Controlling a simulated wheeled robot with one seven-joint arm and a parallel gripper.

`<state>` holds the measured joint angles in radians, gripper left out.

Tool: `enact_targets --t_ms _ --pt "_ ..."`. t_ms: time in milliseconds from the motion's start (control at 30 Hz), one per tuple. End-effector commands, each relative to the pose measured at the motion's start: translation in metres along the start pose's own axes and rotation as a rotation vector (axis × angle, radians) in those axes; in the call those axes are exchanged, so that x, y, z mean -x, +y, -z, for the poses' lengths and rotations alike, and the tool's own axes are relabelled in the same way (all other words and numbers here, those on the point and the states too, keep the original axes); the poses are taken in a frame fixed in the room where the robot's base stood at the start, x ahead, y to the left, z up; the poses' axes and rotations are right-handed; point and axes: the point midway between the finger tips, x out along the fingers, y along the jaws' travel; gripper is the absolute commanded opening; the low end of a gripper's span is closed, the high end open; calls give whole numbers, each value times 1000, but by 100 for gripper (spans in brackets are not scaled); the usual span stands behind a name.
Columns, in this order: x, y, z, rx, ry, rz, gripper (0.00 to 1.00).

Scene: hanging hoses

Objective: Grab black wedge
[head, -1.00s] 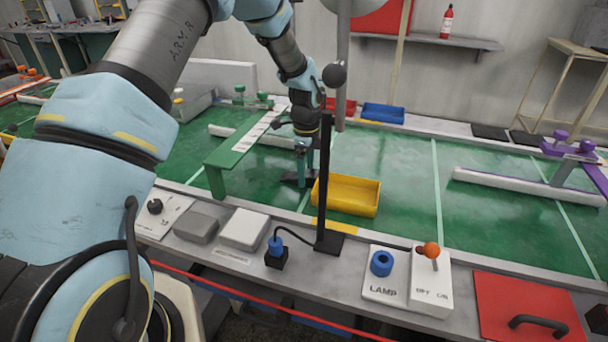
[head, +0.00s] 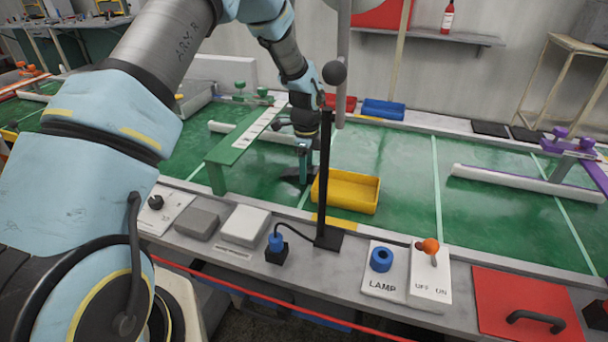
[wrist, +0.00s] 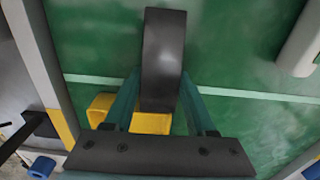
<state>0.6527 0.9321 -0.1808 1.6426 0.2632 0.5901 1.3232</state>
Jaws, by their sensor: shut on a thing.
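The black wedge (wrist: 163,60) is a long dark block in the wrist view, lying lengthwise between the two teal fingers of my gripper (wrist: 160,82). The fingers are shut on its sides, and its far end sticks out beyond them. In the head view my gripper (head: 304,178) points down over the green mat, just left of the yellow bin. Only a small dark part of the wedge (head: 292,179) shows there at the fingertips. I cannot tell whether the wedge touches the mat.
The yellow bin (head: 346,205) is close on the right. A green bench-like stand with a white strip (head: 246,139) is close on the left. A black post (head: 324,190) rises in front, its cable running to a blue plug. The green mat on the right is mostly clear.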

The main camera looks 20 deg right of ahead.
Motion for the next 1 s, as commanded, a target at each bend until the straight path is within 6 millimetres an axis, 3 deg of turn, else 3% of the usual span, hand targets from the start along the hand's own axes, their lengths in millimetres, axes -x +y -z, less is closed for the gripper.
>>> enact_targets --t_ms 33,200,567,1000 --pt "0 0 0 0 0 0 18" --pt "0 0 0 0 0 0 0" --pt "7 -1 0 1 0 2 0" --pt "84 -1 0 1 1 2 0"
